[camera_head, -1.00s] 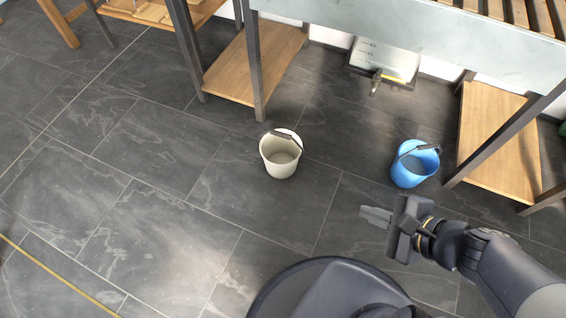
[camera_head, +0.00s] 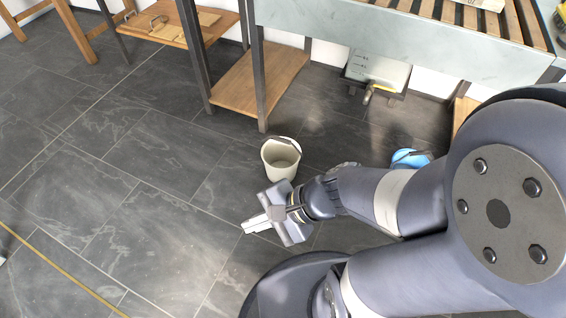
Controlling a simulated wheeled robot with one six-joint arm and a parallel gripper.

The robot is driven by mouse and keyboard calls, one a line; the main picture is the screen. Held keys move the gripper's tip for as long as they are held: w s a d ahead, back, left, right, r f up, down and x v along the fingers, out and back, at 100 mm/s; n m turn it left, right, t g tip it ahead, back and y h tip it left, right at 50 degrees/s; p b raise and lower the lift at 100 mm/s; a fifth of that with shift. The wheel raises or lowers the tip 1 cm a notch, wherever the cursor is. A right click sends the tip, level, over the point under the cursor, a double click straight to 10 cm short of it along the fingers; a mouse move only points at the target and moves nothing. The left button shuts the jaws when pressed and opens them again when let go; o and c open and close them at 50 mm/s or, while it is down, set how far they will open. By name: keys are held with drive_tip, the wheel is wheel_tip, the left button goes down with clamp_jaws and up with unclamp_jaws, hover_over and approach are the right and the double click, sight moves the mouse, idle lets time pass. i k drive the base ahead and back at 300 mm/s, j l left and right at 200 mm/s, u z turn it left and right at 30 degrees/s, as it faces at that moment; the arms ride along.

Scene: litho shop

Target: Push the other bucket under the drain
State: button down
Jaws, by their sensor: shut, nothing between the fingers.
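A white bucket (camera_head: 280,160) stands upright on the dark tiled floor, with a dark handle across its top. A blue bucket (camera_head: 408,157) stands to its right, mostly hidden behind my arm, with only part of its rim showing. The drain (camera_head: 368,93) is a spout with a yellow part, low under the bench, behind and between the two buckets. My gripper (camera_head: 250,227) is shut and empty, low in front of the white bucket and a little left of it. It looks apart from the bucket.
A grey-topped bench (camera_head: 400,32) spans the back, with a wooden lower shelf (camera_head: 262,72) and dark legs behind the white bucket.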

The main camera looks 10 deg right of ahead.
sight(281, 157)
drive_tip(key=i+j+z, duration=0.25)
drive_tip(key=i, duration=0.35)
drive_tip(key=i+j+z, duration=0.25)
drive_tip(key=i+j, duration=0.25)
drive_tip(key=j, duration=0.1)
